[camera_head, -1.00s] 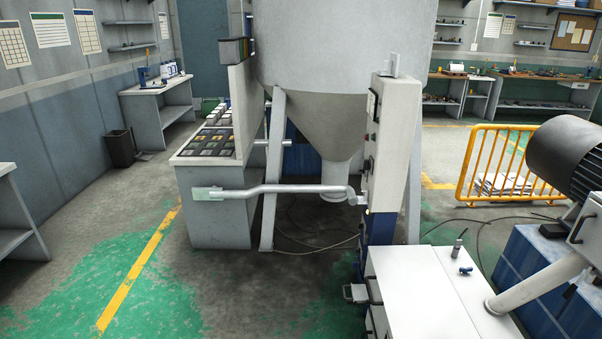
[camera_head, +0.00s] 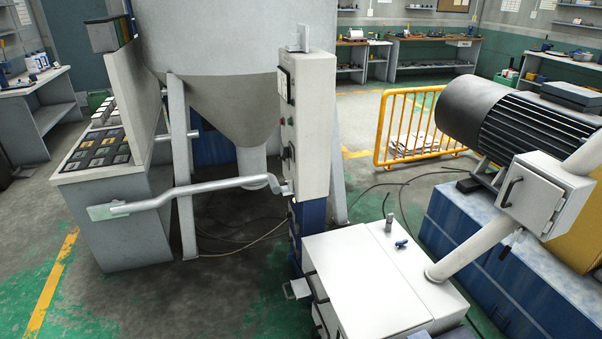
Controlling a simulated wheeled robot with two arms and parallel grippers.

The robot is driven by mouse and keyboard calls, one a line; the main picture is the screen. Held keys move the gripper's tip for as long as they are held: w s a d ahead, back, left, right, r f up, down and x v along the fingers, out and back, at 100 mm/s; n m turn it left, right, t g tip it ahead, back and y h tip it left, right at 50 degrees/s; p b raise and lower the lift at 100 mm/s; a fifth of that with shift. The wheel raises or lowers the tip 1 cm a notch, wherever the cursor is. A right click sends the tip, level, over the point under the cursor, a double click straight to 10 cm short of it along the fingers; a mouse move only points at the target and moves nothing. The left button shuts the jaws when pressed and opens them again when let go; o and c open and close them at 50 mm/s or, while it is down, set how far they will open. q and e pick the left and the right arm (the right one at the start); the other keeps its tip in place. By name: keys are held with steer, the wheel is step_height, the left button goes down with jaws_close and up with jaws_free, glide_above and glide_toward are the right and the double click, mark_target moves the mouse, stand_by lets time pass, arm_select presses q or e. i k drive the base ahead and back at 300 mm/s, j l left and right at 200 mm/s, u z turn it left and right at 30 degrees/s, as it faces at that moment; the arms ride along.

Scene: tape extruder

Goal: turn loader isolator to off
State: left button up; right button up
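No part is clearly marked as the loader isolator, so I cannot tell which switch it is. A tall white control cabinet (camera_head: 312,130) stands mid-picture, with a dark display and knobs on its narrow left face, seen at a steep angle. A grey box (camera_head: 541,195) with a black handle is at the right, beside the motor (camera_head: 510,118). A small blue lever or valve (camera_head: 401,244) sits on the white machine top (camera_head: 365,275). No switch position can be read. Neither of my grippers is in view.
A grey bent arm (camera_head: 185,194) sticks out left from the cabinet at mid height. A large hopper (camera_head: 215,80) stands behind it. A yellow barrier (camera_head: 415,125) and floor cables are behind the machine. Open floor (camera_head: 110,290) lies at the lower left.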

mark_target(287, 152)
steer(key=i+j+u, duration=0.3)
steer(key=i, duration=0.3)
steer(key=i+j+u, duration=0.25)
steer(key=i, duration=0.4)
steer(key=i+u, duration=0.3)
steer(key=i, duration=0.3)
steer(key=i+j+z, duration=0.1)
steer(key=i+z, duration=0.3)
steer(key=i+j+z, duration=0.25)
steer(key=i+z, duration=0.2)
steer(key=i+j+z, duration=0.2)
steer(key=z, duration=0.25)
steer(key=i+j+z, duration=0.2)
steer(key=z, duration=0.25)
steer(key=i+j+z, duration=0.1)
steer(key=j+z, duration=0.3)
steer(key=i+j+z, duration=0.1)
steer(key=j+z, duration=0.15)
steer(key=z, duration=0.2)
steer(key=j+z, duration=0.75)
steer(key=k, duration=0.4)
